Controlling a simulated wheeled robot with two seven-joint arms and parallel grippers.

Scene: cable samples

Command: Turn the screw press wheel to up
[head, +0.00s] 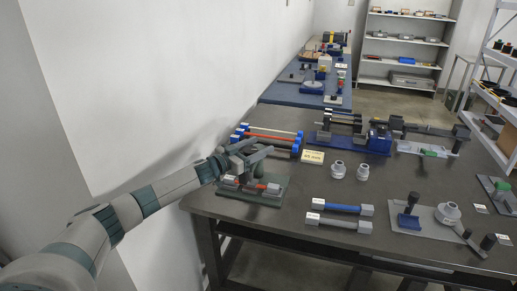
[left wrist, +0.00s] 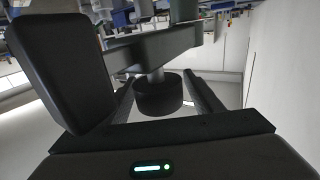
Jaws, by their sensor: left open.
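My left gripper (head: 250,152) is open above the dark green base plate (head: 272,199) at the left front of the table. A small press-like fixture (head: 232,182) with a red part (head: 266,187) sits on that plate, partly hidden by my gripper. The left wrist view shows a dark round knob (left wrist: 158,97) on a short post below a grey bar (left wrist: 150,48); it lies in the space between the gripper's dark finger bars. I cannot tell whether they touch it. The wheel's turn position cannot be made out. My right gripper is not in view.
Red and blue bars (head: 268,138) lie behind the press. A blue-based machine (head: 350,140) stands farther back. The white wall (head: 180,80) is close on the left.

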